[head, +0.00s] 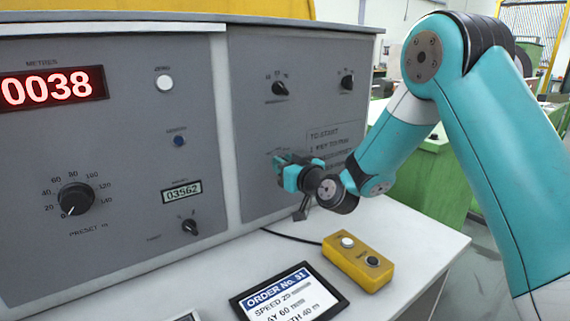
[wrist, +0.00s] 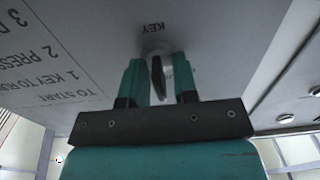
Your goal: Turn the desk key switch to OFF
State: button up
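The key switch (wrist: 157,72) is on the grey desk panel, below an upside-down KEY label in the wrist view. It shows as a dark, thin key in a pale round collar, seen nearly edge-on. My gripper (wrist: 160,82) has its two teal fingers on either side of the key, with gaps visible between them and it. In the head view my gripper (head: 284,168) is at the right-hand panel, and its body hides the key switch. The switch's position marks cannot be read.
Knobs (head: 280,88) sit higher on the panel. A printed start list (wrist: 62,75) is beside the key.

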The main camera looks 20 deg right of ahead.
jog(key=shift+b, duration=0.4)
jog(key=n+b, duration=0.1)
jog(key=b, duration=0.1)
jog(key=n+b, duration=0.1)
jog(key=b, duration=0.1)
jog(key=shift+f+n, duration=0.3)
jog(key=n+b, duration=0.2)
jog(key=b, duration=0.3)
jog(key=shift+a, duration=0.1)
jog(key=n+b, duration=0.3)
jog(key=b, duration=0.1)
jog(key=shift+r+n+b, duration=0.15)
jog(key=shift+n+b, duration=0.45)
jog(key=shift+b, duration=0.25)
jog(key=shift+r, duration=0.15)
jog(key=o, duration=0.6)
jog(key=shift+s, duration=0.1)
